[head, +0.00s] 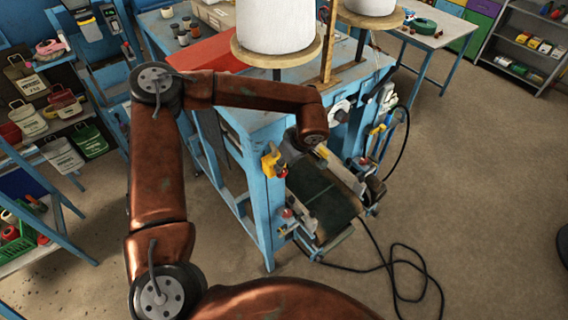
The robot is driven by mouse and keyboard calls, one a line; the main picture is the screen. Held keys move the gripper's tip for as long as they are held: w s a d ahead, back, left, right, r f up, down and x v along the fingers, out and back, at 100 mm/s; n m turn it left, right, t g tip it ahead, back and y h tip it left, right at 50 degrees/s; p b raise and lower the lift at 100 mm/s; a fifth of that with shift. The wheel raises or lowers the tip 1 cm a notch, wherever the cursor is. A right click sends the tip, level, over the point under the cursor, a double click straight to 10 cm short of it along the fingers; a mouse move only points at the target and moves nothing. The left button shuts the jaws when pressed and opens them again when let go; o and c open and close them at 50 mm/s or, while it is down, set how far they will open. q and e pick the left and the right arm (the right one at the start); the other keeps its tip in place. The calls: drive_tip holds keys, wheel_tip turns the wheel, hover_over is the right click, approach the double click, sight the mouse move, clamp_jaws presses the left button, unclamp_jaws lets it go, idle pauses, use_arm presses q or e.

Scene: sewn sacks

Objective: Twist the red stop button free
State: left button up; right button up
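A blue-framed sack-sewing machine (262,205) stands in the middle. Small red knob-like parts show on it: one (287,213) low on the near post and one (363,161) on the far side of the conveyor. A yellow fitting (271,161) sits higher on the near post. I cannot tell which part is the stop button. My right gripper is not in view.
A dark conveyor belt (327,205) runs under the wrist. White thread cones (277,25) stand on top of the machine. A black cable (395,265) loops on the floor. Blue shelves (50,190) with bags stand at left.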

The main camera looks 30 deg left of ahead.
use_arm(q)
drive_tip(key=shift+x, duration=0.8)
drive_tip(key=shift+c, duration=0.6)
